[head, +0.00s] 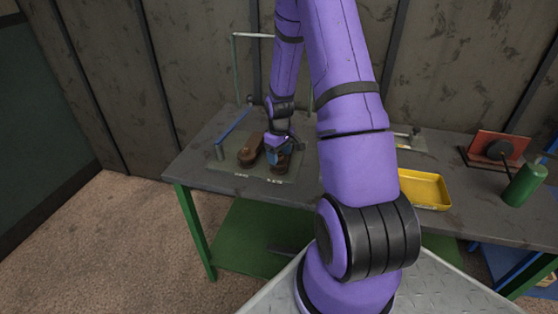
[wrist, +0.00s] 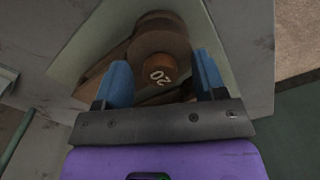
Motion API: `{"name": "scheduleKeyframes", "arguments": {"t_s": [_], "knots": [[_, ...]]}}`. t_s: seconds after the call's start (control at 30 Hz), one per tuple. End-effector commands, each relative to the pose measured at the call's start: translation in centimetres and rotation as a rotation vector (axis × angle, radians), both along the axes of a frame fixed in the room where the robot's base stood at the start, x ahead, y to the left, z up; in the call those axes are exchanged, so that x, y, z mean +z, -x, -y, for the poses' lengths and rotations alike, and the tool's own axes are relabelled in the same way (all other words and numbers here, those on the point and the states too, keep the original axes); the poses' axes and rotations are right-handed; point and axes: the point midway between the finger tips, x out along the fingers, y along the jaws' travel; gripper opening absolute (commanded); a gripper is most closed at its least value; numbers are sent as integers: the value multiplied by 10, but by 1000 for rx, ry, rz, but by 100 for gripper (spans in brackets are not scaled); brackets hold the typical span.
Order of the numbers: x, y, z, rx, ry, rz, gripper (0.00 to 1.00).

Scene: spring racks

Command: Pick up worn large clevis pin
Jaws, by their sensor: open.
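The large clevis pin (wrist: 158,70) is brown and rusty, with a "20" on its round end, in the wrist view. It stands in a brown clevis-like mount on a pale plate. My gripper (wrist: 164,85) is open, with one blue finger on each side of the pin's end. I cannot tell whether the fingers touch it. In the head view my gripper (head: 279,151) is down over the right part of the plate.
A second brown part (head: 250,151) lies left of my gripper on the plate. The grey table (head: 330,200) also holds a yellow tray (head: 425,204), a red stand (head: 494,146) and a green cylinder (head: 524,186) at right. A wire frame (head: 236,75) rises behind the plate.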

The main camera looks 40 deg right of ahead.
Motion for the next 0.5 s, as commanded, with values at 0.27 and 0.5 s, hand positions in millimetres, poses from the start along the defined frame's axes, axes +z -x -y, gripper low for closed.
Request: {"name": "scheduleKeyframes", "arguments": {"t_s": [0.27, 0.5], "knots": [[0, 0, 0, 0, 0, 0, 21], [1, 0, 0, 0, 0, 0, 4]]}}
